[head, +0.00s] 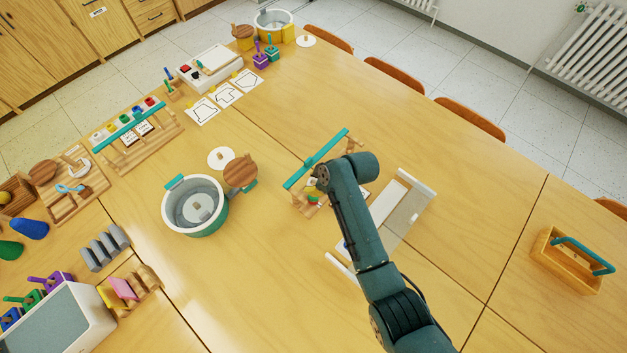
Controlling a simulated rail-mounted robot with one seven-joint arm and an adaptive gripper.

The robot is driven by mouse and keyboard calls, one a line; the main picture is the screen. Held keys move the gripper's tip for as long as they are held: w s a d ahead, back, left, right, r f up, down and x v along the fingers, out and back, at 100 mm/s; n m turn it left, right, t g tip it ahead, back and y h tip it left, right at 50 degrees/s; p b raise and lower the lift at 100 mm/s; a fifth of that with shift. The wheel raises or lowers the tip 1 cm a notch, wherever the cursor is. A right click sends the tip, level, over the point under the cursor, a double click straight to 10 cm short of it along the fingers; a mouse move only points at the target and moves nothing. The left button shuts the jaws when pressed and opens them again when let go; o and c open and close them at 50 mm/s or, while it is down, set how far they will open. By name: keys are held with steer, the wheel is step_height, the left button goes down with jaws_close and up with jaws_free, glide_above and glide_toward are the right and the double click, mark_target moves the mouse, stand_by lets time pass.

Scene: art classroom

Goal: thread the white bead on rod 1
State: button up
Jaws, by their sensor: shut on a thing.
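My dark teal arm reaches up from the bottom of the head view and bends near the middle. My gripper is hidden behind the arm, so its jaws and anything in them do not show. Just left of the bend is a wooden frame with a teal bar (316,160). Small coloured pieces, with red and green among them, show below the bar, partly covered by the arm. I cannot make out the white bead or tell rod 1 apart.
A round grey-white pot (172,207) and a wooden disc (241,171) stand left of the arm. A pale tray (408,212) lies right of it. A wooden caddy with a teal handle (583,255) stands far right. The table between tray and caddy is clear.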

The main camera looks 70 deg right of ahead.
steer(key=shift+f, duration=0.15)
steer(key=shift+f, duration=0.3)
steer(key=shift+f, duration=0.15)
stand_by(1.1)
steer(key=shift+f+b, duration=0.4)
steer(key=shift+f, duration=0.05)
steer(key=shift+f, duration=0.45)
stand_by(1.1)
stand_by(0.5)
steer(key=o, duration=0.8)
